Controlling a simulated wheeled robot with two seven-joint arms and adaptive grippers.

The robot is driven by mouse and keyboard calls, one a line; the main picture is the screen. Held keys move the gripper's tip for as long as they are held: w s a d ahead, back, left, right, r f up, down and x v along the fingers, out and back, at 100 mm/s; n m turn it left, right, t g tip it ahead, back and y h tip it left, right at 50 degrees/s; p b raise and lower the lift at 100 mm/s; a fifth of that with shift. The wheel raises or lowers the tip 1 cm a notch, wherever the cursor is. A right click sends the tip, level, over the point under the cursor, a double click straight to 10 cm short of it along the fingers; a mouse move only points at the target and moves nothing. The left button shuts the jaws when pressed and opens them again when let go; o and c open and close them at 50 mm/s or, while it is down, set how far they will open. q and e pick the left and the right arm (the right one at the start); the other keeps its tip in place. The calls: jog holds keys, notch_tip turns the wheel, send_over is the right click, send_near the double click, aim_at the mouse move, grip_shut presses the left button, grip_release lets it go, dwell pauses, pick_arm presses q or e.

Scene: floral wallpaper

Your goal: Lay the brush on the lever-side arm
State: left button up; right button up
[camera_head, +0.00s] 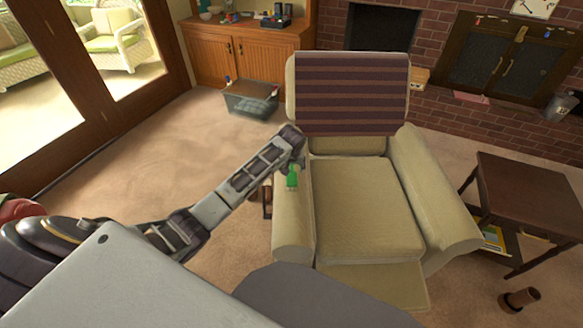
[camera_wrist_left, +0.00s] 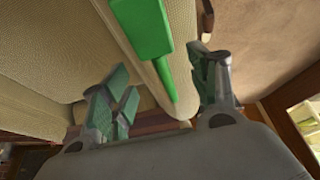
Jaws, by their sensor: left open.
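The green brush (camera_head: 292,178) is at the top of the left arm (camera_head: 293,222) of the beige recliner (camera_head: 362,200), just below my left gripper (camera_head: 297,160). In the left wrist view the brush (camera_wrist_left: 145,25) has a wide flat green end and a thin handle, lying along the padded arm. My left gripper is open, with its green-padded fingers (camera_wrist_left: 160,85) apart on either side of the handle's line; the fingers do not close on it. A brown upright piece (camera_head: 266,197), maybe the lever, shows beside that arm, partly hidden. My right gripper is out of view.
A striped cloth (camera_head: 352,95) covers the recliner's back. A dark side table (camera_head: 530,190) stands to the right. A grey bin (camera_head: 250,100) sits on the floor by the wooden cabinet (camera_head: 240,55). Open carpet (camera_head: 160,130) lies left of the chair.

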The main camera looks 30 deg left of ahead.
pick_arm(q)
jog(key=p+v, duration=0.1)
jog(key=v, duration=0.6)
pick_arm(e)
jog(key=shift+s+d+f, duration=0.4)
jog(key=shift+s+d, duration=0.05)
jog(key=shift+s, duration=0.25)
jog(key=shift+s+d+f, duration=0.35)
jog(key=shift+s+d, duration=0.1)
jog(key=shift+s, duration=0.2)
pick_arm(q)
jog(key=shift+r, duration=0.1)
